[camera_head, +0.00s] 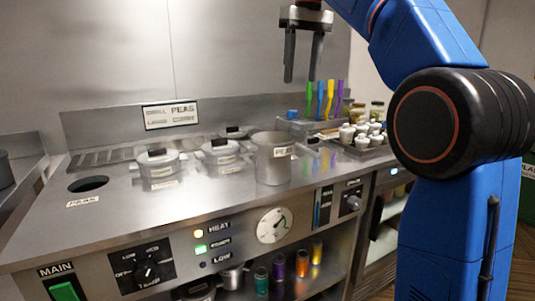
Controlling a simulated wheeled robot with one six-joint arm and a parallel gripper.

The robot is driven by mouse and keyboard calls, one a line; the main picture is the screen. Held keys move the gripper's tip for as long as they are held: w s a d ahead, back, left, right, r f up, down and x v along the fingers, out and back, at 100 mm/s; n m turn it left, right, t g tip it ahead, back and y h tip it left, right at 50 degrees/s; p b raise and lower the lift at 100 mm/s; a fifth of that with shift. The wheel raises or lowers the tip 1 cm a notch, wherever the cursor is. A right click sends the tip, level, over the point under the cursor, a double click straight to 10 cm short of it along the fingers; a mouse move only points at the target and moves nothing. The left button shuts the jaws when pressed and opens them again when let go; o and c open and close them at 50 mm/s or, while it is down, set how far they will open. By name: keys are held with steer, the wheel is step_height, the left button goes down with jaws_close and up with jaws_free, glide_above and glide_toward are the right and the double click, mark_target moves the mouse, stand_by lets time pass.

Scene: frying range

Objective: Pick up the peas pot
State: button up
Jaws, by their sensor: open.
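The peas pot (273,160) is a tall open metal pot. There is a clear gap between the fingertips and the pot's rim. The inside of the pot is mostly hidden.
Several lidded pots (158,164) stand left of the peas pot. Colored-handled utensils (325,99) and a tray of small white pots (362,138) are behind right. A round hole (88,184) labeled PEAS is at the left. The front of the range top is clear.

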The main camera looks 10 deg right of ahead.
steer(key=f, duration=0.5)
steer(key=w+f, duration=0.1)
steer(key=f, duration=0.5)
steer(key=w+f, duration=0.1)
steer(key=f, duration=0.4)
steer(key=shift+a+f, duration=0.2)
steer(key=shift+a, duration=0.1)
jaws_close()
steer(key=shift+r, duration=0.15)
